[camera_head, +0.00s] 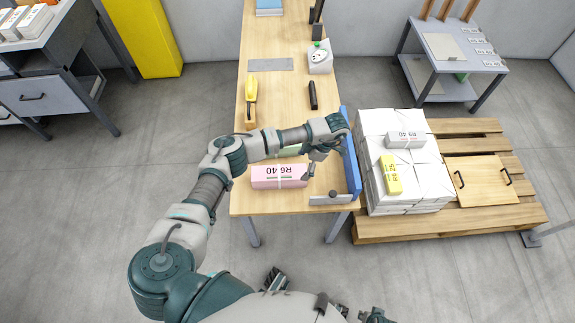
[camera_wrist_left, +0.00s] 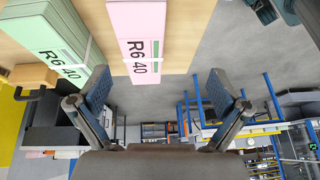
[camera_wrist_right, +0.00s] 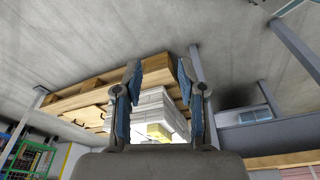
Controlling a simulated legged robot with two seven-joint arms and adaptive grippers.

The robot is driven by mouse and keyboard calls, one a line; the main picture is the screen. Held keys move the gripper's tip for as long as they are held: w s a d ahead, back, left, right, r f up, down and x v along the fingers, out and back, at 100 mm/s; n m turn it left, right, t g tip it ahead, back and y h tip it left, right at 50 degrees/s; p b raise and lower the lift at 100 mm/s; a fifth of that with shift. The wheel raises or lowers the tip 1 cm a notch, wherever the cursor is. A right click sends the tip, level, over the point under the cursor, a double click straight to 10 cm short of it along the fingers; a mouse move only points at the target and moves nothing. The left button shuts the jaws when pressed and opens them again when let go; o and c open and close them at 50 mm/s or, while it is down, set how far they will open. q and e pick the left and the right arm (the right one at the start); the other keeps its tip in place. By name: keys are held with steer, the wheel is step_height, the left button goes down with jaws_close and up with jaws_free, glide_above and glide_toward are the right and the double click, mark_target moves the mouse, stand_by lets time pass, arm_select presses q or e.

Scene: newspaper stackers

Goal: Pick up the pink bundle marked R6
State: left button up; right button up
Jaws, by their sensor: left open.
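The pink bundle (camera_head: 279,183) is marked R6 40 and lies flat near the front edge of the wooden table, a pale band around it. It also shows in the left wrist view (camera_wrist_left: 137,25). A green bundle (camera_wrist_left: 45,38), also marked R6 40, lies beside it; in the head view my left arm mostly hides it. My left gripper (camera_wrist_left: 160,90) is open and empty, just right of the pink bundle in the head view (camera_head: 311,163) and apart from it. My right gripper (camera_wrist_right: 159,80) is open and empty, away from the table.
A blue upright plate (camera_head: 350,163) and a grey metal bracket (camera_head: 330,199) edge the table's right front. A pallet (camera_head: 470,222) carries white wrapped stacks with a white bundle (camera_head: 405,140) and a yellow bundle (camera_head: 390,175) on top. A yellow-handled tool (camera_head: 251,100) lies farther back.

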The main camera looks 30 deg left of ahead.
mark_target(281, 172)
arm_select(q)
steer(key=a, duration=0.1)
steer(key=a+r+y, duration=0.1)
steer(key=shift+w+a+r, duration=0.1)
steer(key=shift+w+a, duration=0.25)
steer(key=shift+w, duration=0.05)
steer(key=b+x, duration=0.1)
steer(key=x, duration=0.9)
steer(key=shift+b, duration=0.4)
steer(key=shift+x, duration=0.95)
steer(key=x, duration=0.4)
steer(key=shift+w+a+b, duration=0.1)
steer(key=shift+w+b, duration=0.05)
steer(key=shift+b, duration=0.25)
steer(key=shift+a, duration=0.1)
steer(key=c, duration=1.7)
arm_select(e)
step_height(281, 172, up, 8)
steer(key=shift+s+d+f, duration=0.2)
steer(key=shift+s+d, duration=0.1)
steer(key=shift+d, duration=0.1)
